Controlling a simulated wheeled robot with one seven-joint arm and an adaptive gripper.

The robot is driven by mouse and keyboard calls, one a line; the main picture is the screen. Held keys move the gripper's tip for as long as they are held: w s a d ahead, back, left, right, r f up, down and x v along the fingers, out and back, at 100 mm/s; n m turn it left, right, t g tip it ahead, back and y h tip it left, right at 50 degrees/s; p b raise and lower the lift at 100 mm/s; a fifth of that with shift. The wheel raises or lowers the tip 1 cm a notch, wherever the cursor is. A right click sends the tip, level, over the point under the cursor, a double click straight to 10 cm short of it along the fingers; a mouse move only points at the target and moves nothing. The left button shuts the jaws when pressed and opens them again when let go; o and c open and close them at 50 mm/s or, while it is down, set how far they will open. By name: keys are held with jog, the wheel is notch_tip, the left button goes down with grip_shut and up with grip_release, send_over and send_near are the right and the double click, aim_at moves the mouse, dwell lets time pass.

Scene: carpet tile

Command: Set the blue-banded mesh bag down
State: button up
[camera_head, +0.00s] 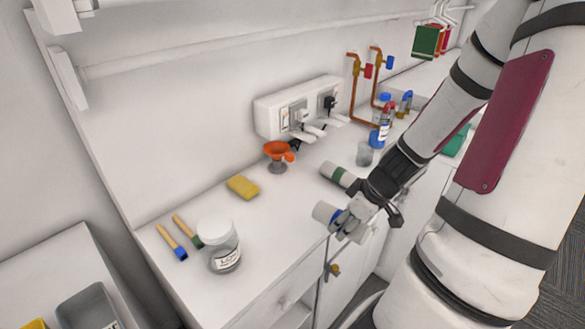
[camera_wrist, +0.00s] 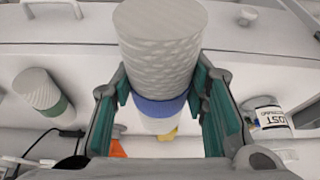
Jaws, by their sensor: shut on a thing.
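The blue-banded mesh bag (camera_head: 323,211) is a pale cylinder with a blue band, at the counter's front edge in the head view. In the wrist view the bag (camera_wrist: 160,45) fills the middle, its band (camera_wrist: 160,107) between the green finger pads. My gripper (camera_head: 347,219) is shut on it around the band; it also shows in the wrist view (camera_wrist: 161,92). The gripper hides part of the bag in the head view. I cannot tell whether the bag touches the white counter (camera_head: 270,228).
A green-banded mesh bag (camera_head: 334,171) lies close behind the gripper. Counter between sponge and front edge is clear.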

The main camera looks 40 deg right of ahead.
send_over(310, 229)
jog(key=shift+f+m, duration=0.4)
jog(key=shift+f, duration=0.1)
jog(key=shift+m+h, duration=0.3)
jog(key=shift+m, duration=0.1)
jog(key=w+a, duration=0.1)
jog(key=w, duration=0.2)
jog(key=w+a, duration=0.2)
jog(key=w, duration=0.1)
jog(key=w+a, duration=0.2)
jog(key=w, duration=0.1)
jog(key=shift+r, duration=0.2)
jog(key=w+a, duration=0.2)
jog(key=w+a+r, duration=0.1)
jog(key=w+a, duration=0.3)
jog(key=a, duration=0.1)
jog(key=shift+w+r, duration=0.3)
jog(key=w+a+r, duration=0.3)
jog(key=w+a, duration=0.2)
jog(key=a, duration=0.4)
jog(key=shift+w+m, duration=0.3)
jog(key=shift+w, duration=0.05)
jog(key=shift+a+r, duration=0.1)
